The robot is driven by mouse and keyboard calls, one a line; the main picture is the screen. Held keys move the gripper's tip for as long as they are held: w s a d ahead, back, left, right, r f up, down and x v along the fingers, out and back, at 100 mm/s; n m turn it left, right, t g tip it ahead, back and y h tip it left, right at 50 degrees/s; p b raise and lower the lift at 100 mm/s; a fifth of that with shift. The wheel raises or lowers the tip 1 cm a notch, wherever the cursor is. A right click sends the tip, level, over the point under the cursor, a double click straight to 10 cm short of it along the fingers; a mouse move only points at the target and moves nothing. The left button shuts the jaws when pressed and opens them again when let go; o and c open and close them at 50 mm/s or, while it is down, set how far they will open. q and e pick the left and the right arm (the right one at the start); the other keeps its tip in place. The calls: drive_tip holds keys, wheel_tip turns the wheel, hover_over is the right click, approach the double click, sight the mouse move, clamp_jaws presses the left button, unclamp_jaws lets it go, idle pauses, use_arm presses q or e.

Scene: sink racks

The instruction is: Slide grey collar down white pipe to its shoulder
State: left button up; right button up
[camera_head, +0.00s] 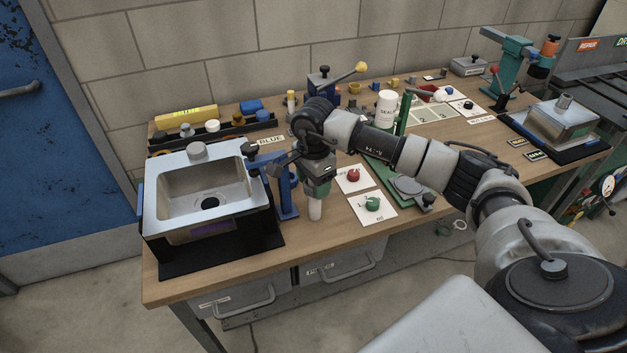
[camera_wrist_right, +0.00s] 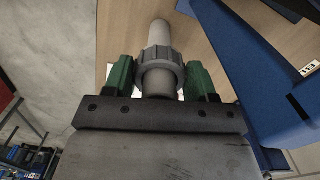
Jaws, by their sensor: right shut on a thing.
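The white pipe (camera_head: 315,209) stands upright near the front edge of the workbench, beside the blue clamp stand. It also shows in the right wrist view (camera_wrist_right: 157,35). The grey collar (camera_wrist_right: 161,61) is a ribbed ring around the pipe, with pipe showing on both sides of it. My right gripper (camera_head: 317,186) is above the pipe's visible lower part, its green fingers on either side of the collar, shut on it. In the head view the fingers mostly hide the collar. I cannot make out the pipe's shoulder. My left gripper is not in view.
A blue stand (camera_head: 287,190) is close to the left of the pipe. A steel sink (camera_head: 160,212) in a black rack is farther left. White cards with a red knob (camera_head: 353,175) and a green knob (camera_head: 372,204) lie to the right. My right arm spans the right half.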

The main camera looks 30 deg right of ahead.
idle(0.3)
drive_tip(key=o, duration=1)
wheel_tip(320, 180, up, 11)
drive_tip(key=shift+f+b, duration=0.15)
drive_tip(key=shift+b, duration=0.65)
